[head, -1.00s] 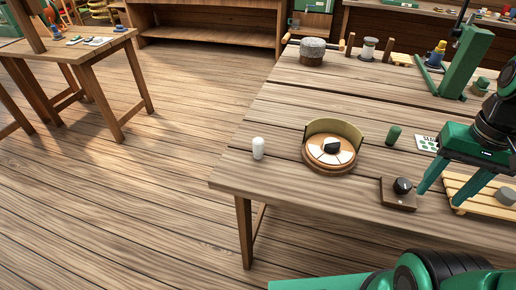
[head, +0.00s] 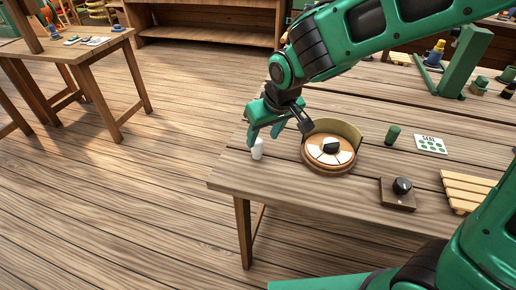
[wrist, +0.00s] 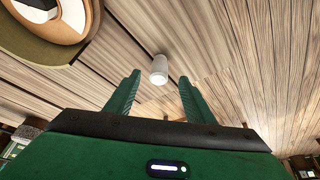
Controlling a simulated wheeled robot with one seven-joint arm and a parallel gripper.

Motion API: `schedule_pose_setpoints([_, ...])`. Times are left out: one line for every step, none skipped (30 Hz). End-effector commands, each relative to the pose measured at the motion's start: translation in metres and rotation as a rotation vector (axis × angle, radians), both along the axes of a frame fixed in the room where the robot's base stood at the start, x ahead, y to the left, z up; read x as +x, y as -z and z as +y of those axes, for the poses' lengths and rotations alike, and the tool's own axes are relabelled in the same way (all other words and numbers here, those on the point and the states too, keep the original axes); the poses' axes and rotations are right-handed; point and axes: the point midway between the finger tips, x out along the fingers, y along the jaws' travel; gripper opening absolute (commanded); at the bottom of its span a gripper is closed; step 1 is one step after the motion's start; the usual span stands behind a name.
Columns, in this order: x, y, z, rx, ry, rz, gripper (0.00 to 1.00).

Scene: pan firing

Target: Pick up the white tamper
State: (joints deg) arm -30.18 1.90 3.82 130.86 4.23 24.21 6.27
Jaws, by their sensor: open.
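The white tamper (head: 257,149) is a small white cylinder standing upright near the left end of the wooden table. It also shows in the wrist view (wrist: 159,70), a little beyond the fingertips and roughly midway between them. My gripper (head: 264,137) is just above the tamper in the head view, with its green fingers pointing down. Its fingers are spread and empty in the wrist view (wrist: 156,80). The tamper's top is partly hidden by the gripper in the head view.
A round wooden pan (head: 331,168) with a raised olive rim stands right of the tamper, close to my gripper. A green cylinder (head: 393,135), a white dotted card (head: 430,144) and a dark knob on a block (head: 400,190) lie further right. The table's left edge is close by.

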Motion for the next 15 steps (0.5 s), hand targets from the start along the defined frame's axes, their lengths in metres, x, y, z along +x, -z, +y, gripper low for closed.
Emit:
schedule_pose_setpoints([0.002,0.009,0.001,-0.003,0.000,0.004,0.49])
schedule_pose_setpoints([0.004,0.013,0.001,-0.003,0.000,0.003,0.49])
schedule_pose_setpoints([0.006,0.018,0.002,-0.003,0.000,0.004,0.49])
schedule_pose_setpoints([0.007,0.021,0.003,-0.003,0.000,0.003,0.49])
schedule_pose_setpoints([0.008,0.024,0.004,-0.002,0.001,0.002,0.49])
schedule_pose_setpoints([0.010,0.028,0.004,-0.002,0.001,0.003,0.49])
schedule_pose_setpoints([0.011,0.030,0.004,-0.002,0.001,0.003,0.49])
schedule_pose_setpoints([0.011,0.031,0.005,-0.002,0.001,0.002,0.49])
schedule_pose_setpoints([0.012,0.033,0.005,-0.001,0.001,0.001,0.49])
schedule_pose_setpoints([0.013,0.034,0.005,-0.001,0.001,0.001,0.49])
schedule_pose_setpoints([0.013,0.035,0.005,-0.001,0.001,0.002,0.49])
schedule_pose_setpoints([0.014,0.037,0.006,-0.001,0.001,0.002,0.49])
schedule_pose_setpoints([0.015,0.039,0.006,-0.002,0.001,0.002,0.49])
schedule_pose_setpoints([0.016,0.041,0.007,-0.002,0.001,0.003,0.49])
schedule_pose_setpoints([0.018,0.045,0.008,-0.002,0.001,0.003,0.49])
